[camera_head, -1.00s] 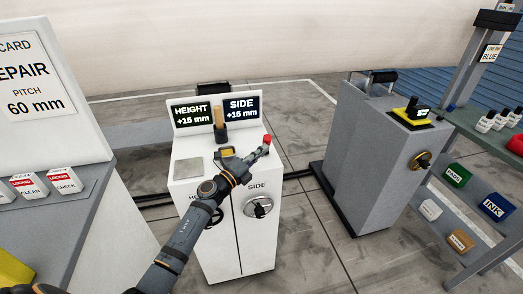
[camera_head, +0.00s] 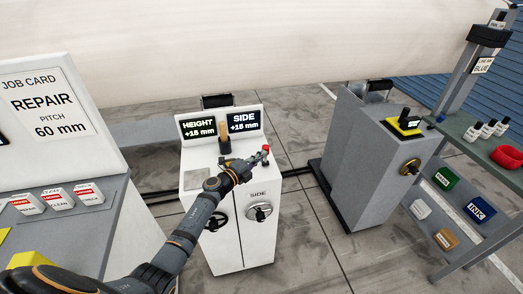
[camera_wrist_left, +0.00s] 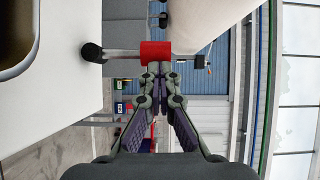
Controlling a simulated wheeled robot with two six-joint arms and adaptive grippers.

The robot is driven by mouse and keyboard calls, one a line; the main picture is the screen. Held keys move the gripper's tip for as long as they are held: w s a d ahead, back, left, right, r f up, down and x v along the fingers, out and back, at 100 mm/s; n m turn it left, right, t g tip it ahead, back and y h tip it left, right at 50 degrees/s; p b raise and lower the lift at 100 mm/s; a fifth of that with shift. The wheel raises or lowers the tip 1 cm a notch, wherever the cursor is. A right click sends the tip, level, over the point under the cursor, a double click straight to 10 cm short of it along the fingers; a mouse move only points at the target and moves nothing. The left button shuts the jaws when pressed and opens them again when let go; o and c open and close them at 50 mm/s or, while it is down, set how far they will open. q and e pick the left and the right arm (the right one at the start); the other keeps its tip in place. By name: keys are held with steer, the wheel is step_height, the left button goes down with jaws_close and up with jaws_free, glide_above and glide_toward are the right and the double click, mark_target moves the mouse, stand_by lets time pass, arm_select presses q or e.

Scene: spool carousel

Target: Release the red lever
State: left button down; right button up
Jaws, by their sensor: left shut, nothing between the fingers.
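The red lever (camera_head: 265,149) shows as a small red knob at the right edge of the white machine's top. In the left wrist view its red end (camera_wrist_left: 156,53) sits on a grey rod, just past my fingertips. My left gripper (camera_head: 256,159) is shut and empty, its tips right by the red knob. It also shows in the left wrist view (camera_wrist_left: 160,73), tips together just below the red end. I cannot tell whether they touch it. The white machine (camera_head: 240,244) carries displays reading HEIGHT +15 mm and SIDE +15 mm. My right gripper is not in view.
A grey cabinet (camera_head: 352,150) with a yellow-topped device stands to the right. A shelf (camera_head: 455,150) with bottles and labelled boxes is at far right. A job card board (camera_head: 40,105) reading REPAIR, PITCH 60 mm stands left.

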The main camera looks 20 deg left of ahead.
arm_select(q)
steer(key=shift+w+a+r, duration=0.15)
steer(key=shift+w+a, duration=0.2)
steer(key=shift+w, duration=0.3)
steer(key=shift+w+a, duration=0.25)
steer(key=shift+w, duration=0.1)
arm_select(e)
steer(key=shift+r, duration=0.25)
arm_select(q)
steer(key=shift+r, duration=0.1)
